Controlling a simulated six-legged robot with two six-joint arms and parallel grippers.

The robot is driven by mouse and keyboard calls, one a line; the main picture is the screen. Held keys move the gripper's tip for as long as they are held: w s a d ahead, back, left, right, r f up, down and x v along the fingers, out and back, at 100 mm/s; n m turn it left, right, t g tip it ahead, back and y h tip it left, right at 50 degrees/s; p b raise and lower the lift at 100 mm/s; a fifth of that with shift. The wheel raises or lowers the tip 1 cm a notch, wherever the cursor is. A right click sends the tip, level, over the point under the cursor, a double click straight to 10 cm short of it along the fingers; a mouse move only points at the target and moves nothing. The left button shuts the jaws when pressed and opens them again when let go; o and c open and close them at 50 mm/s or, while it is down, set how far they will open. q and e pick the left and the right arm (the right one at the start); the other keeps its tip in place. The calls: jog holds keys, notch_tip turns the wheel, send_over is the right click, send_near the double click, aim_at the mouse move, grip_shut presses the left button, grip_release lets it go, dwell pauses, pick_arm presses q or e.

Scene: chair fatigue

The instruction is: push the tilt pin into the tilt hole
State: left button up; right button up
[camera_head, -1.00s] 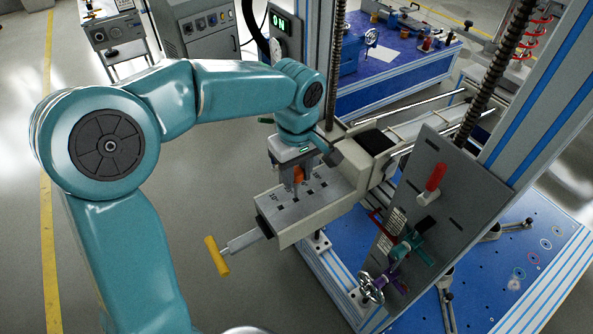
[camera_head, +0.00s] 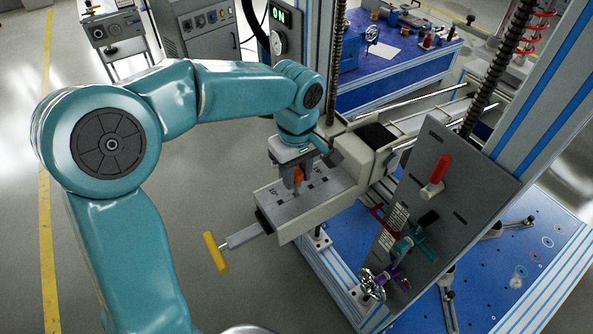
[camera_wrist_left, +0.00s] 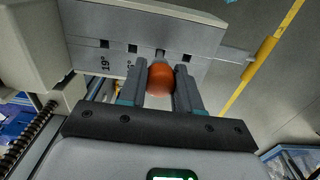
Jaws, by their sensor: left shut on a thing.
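My left gripper (camera_head: 298,182) is shut on the orange tilt pin (camera_head: 298,174), above a grey metal block. In the left wrist view the pin's round orange head (camera_wrist_left: 160,79) sits between the two fingers. The block (camera_head: 325,187) has a row of small dark holes and engraved angle marks; the row also shows on the block (camera_wrist_left: 145,30) in the left wrist view. The pin's lower end is hidden, so I cannot tell whether it is in a hole. My right gripper is not in view.
A yellow T-handle (camera_head: 215,252) sticks out from the block's left end. A tilted grey panel (camera_head: 460,205) with a red handle (camera_head: 437,172) stands close on the right. A blue perforated table (camera_head: 520,265) lies below. The floor at left is open.

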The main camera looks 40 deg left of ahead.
aim_at(296, 185)
pick_arm(q)
jog(key=shift+f+b, duration=1.35)
jog(key=shift+f, duration=0.4)
jog(key=o, duration=1.1)
jog(key=shift+c, duration=0.2)
notch_tip(296, 185, up, 16)
jog(key=p, duration=0.1)
jog(key=shift+r, duration=0.2)
jog(key=shift+s, duration=0.1)
